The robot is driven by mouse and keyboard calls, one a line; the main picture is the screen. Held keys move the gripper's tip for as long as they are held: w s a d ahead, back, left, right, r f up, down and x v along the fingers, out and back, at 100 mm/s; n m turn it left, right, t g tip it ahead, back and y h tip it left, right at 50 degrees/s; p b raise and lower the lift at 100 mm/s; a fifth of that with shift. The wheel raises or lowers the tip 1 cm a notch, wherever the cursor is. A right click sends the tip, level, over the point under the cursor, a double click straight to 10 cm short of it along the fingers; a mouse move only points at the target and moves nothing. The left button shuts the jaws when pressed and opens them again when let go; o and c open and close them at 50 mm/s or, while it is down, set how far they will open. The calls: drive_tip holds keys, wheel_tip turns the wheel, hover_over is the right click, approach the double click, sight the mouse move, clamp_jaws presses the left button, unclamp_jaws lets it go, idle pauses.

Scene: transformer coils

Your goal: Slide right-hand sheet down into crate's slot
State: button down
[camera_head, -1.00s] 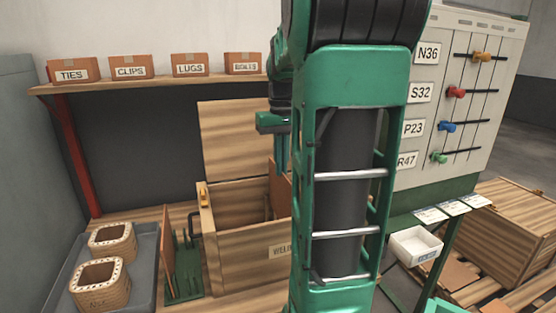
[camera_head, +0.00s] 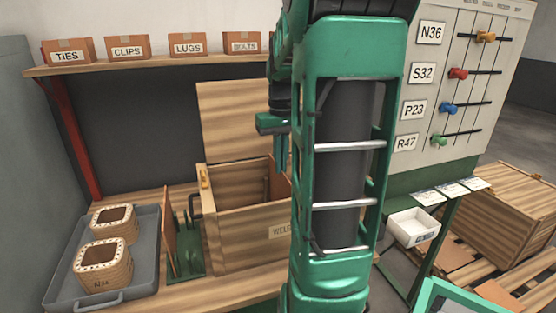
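The open wooden crate (camera_head: 236,226) stands on the bench, left of my arm, with its lid (camera_head: 228,128) raised behind it. A brown sheet (camera_head: 280,184) is at the right of the crate's opening, partly inside it and partly hidden by my arm. My gripper (camera_head: 282,160) points down directly over this sheet; its fingers are seen edge-on, so their gap and any hold on the sheet cannot be made out. Another brown sheet (camera_head: 169,235) stands upright in a green rack (camera_head: 187,266) left of the crate. The crate's slots are mostly hidden.
A grey tray (camera_head: 70,296) with two wooden coil frames (camera_head: 104,262) lies at the left. A shelf (camera_head: 150,65) with labelled boxes runs behind. A board with coloured pegs (camera_head: 452,85), a white bin (camera_head: 414,228) and another crate (camera_head: 515,205) are at the right.

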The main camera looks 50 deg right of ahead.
drive_tip(key=shift+f, duration=0.1)
drive_tip(key=c, duration=1.9)
unclamp_jaws()
wheel_tip(320, 180, up, 11)
drive_tip(key=shift+f, duration=0.15)
